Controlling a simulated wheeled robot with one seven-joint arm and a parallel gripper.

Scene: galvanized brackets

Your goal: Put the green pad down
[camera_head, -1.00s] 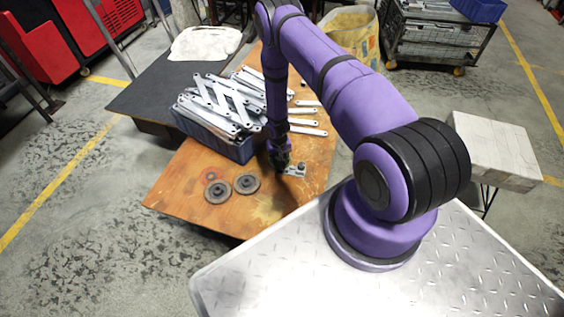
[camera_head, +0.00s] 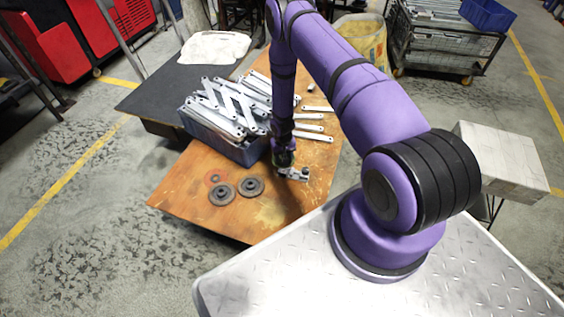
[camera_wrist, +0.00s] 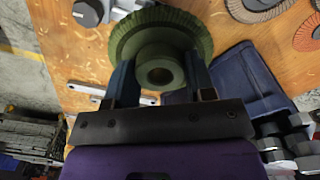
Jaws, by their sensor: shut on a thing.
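The green pad (camera_wrist: 165,40) is a round disc with a ridged rim and a raised hollow hub. In the wrist view my gripper (camera_wrist: 160,82) is shut on its hub, one finger on each side. In the head view my gripper (camera_head: 284,157) points down over the wooden table (camera_head: 190,178), just right of the blue bin's near corner. The pad is small and mostly hidden there. Whether it touches the table I cannot tell.
A metal bracket (camera_head: 298,174) lies close to the right of my gripper. Two grey discs (camera_head: 221,192) (camera_head: 252,187) and a reddish ring (camera_head: 215,177) lie to the left. The blue bin (camera_head: 225,142) is heaped with metal bars.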

